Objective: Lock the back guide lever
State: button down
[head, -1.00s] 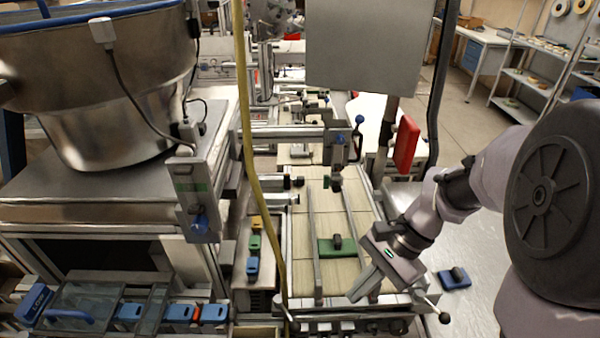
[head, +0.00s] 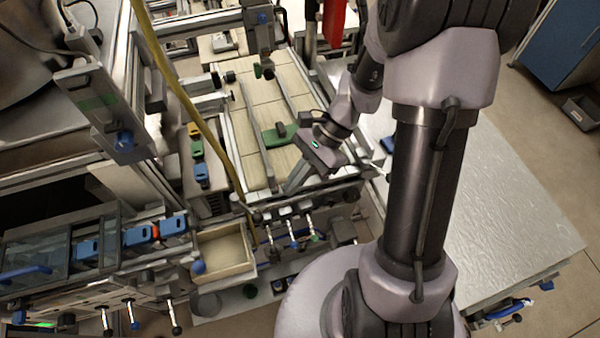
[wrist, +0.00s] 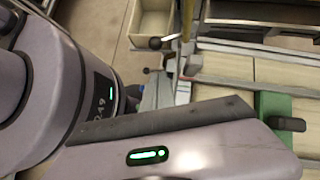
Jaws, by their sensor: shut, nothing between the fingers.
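My gripper (head: 295,185) is shut and empty, pointing down over the front right end of the belt. Its fingers also show in the wrist view (wrist: 158,92). Two thin guide rails (head: 252,130) run along the belt, and a green block (head: 279,135) with a dark knob lies between them, just beyond the gripper. Several small levers (head: 293,236) hang at the front of the frame. I cannot tell which part is the back guide lever.
A yellow hose or cable (head: 185,90) crosses left of the belt. An open wooden tray (head: 225,255) sits at the front left. A metal table (head: 500,200) on the right is mostly clear. Blue-handled glass covers (head: 40,255) stand at the lower left.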

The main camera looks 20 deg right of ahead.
aim_at(249, 210)
jog(key=s+a+f+b, duration=0.1)
jog(key=a+f, duration=0.2)
jog(key=a, duration=0.2)
jog(key=shift+s+a+b, duration=0.3)
jog(key=shift+a, duration=0.05)
